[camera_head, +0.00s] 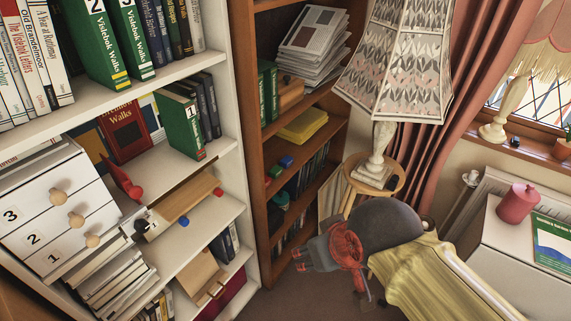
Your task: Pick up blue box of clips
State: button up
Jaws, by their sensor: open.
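Two small blue things show, and I cannot tell which is the box of clips. My gripper (336,278) is red with grey fingers spread apart, open and empty. It is low in the middle, in front of the brown bookcase, apart from both blue things.
The white bookcase (240,150) fills the left with books and a numbered drawer unit (50,215). The brown bookcase (243,60) holds a yellow stack (302,126) and papers. A lamp (395,60) stands on a round stool (392,186) at its right.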

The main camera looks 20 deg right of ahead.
aim_at(284, 163)
jog(key=i+j, duration=0.1)
jog(key=i, duration=0.45)
jog(key=i+z, duration=0.15)
jog(key=i, duration=0.4)
